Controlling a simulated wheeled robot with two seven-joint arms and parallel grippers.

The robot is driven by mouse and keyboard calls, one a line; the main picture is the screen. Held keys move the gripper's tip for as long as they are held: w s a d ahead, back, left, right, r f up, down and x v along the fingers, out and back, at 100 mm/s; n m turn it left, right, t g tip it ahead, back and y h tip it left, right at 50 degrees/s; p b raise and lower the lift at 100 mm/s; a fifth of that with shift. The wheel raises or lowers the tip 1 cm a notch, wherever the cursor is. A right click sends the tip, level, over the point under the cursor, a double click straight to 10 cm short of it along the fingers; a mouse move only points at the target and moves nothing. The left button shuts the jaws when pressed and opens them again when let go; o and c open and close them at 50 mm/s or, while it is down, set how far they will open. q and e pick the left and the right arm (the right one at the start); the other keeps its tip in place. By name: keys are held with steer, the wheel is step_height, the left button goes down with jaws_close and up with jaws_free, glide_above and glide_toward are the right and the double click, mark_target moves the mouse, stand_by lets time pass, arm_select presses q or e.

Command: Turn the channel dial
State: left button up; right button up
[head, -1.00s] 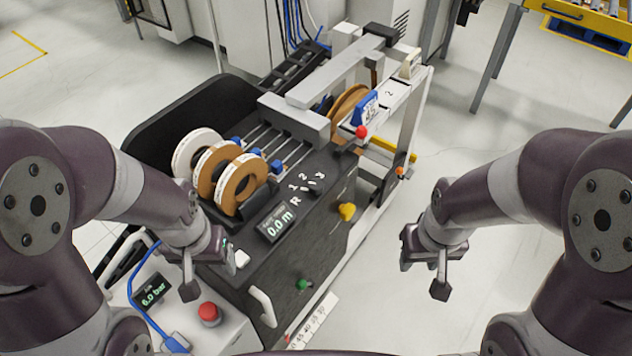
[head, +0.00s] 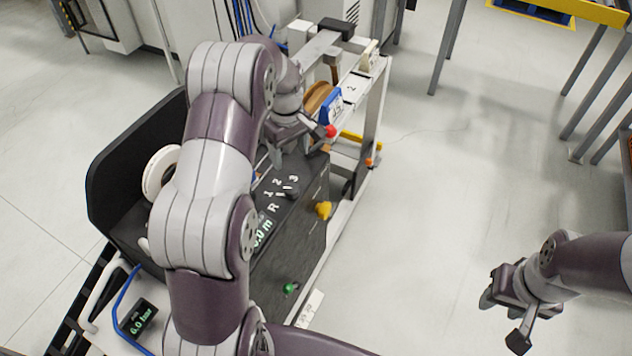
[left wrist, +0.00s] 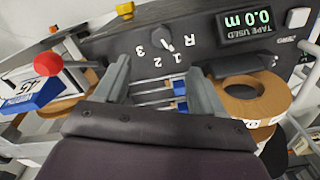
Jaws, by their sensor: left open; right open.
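The channel dial (head: 290,193) is a small dark knob on the black panel, beside the white marks R, 1, 2 and 3. The dial also shows in the left wrist view (left wrist: 160,39), just beyond the fingertips and roughly midway between them. My right gripper (head: 502,321) is open and empty over the floor at the lower right.
A yellow knob (head: 323,209), a green knob (head: 289,288) and a red ball knob (head: 330,131) stand near the panel. A tape display (left wrist: 248,22) reads 0.0 m. Tape rolls (left wrist: 255,100) lie near the left gripper.

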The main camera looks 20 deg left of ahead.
mark_target(292, 188)
arm_select(q)
step_height(292, 188, down, 13)
steer(key=shift+s+a+r+p, duration=0.1)
steer(key=shift+a+r+p, duration=0.05)
steer(key=shift+p, duration=0.6)
steer(key=c, duration=1.1)
